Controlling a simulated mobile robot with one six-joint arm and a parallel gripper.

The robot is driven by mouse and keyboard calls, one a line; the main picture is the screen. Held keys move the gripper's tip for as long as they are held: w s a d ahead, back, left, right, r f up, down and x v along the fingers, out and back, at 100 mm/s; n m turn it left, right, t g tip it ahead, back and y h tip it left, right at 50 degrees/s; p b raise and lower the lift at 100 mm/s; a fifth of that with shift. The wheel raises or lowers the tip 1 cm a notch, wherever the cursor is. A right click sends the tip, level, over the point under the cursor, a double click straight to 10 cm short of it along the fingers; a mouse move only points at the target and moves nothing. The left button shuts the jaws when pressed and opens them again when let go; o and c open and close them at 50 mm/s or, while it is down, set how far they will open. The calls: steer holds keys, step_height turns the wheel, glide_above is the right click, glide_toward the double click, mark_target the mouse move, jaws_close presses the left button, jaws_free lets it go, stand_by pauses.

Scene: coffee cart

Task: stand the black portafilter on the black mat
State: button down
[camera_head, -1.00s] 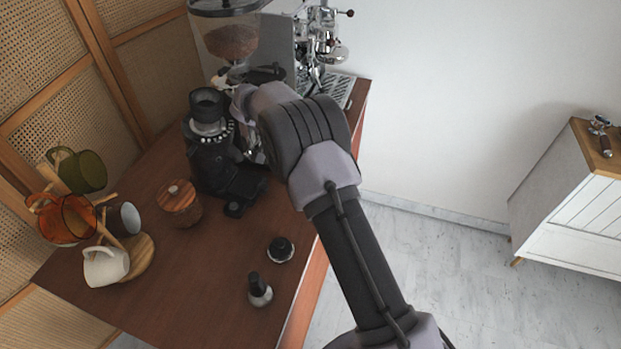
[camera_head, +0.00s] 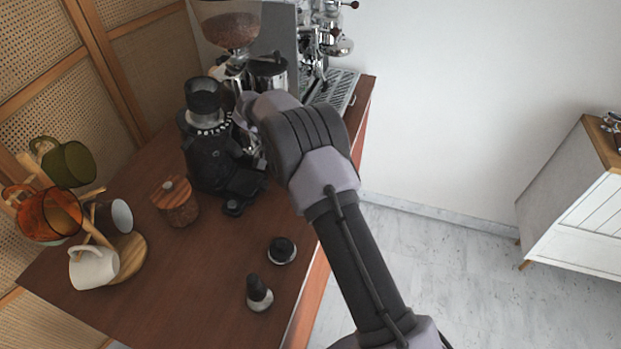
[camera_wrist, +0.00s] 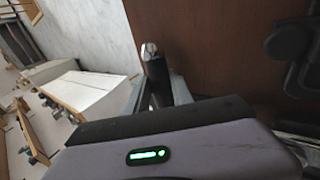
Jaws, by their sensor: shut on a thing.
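In the wrist view my gripper (camera_wrist: 157,92) is shut on a black handle with a bright metal end, which looks like the handle of the black portafilter (camera_wrist: 158,80). The handle points away from the gripper over the brown cart top. The rest of the portafilter is hidden. In the head view my arm covers the gripper and what it holds, beside the black grinder. I cannot make out the black mat for certain; a flat black piece (camera_head: 243,187) lies at the grinder's foot.
The black grinder (camera_head: 210,155), a wooden-lidded jar (camera_head: 176,203) and a mug tree with several mugs (camera_head: 93,268) stand on the cart (camera_head: 190,290). A tamper (camera_head: 259,294) and a round black-topped tool (camera_head: 282,251) stand near its front edge. A white sideboard (camera_head: 575,225) is at right.

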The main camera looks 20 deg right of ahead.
steer(key=shift+f, duration=0.15)
stand_by(0.3)
steer(key=c, duration=1.3)
jaws_free()
steer(key=shift+c, duration=0.2)
steer(key=o, duration=0.3)
steer(key=shift+s+d, duration=0.1)
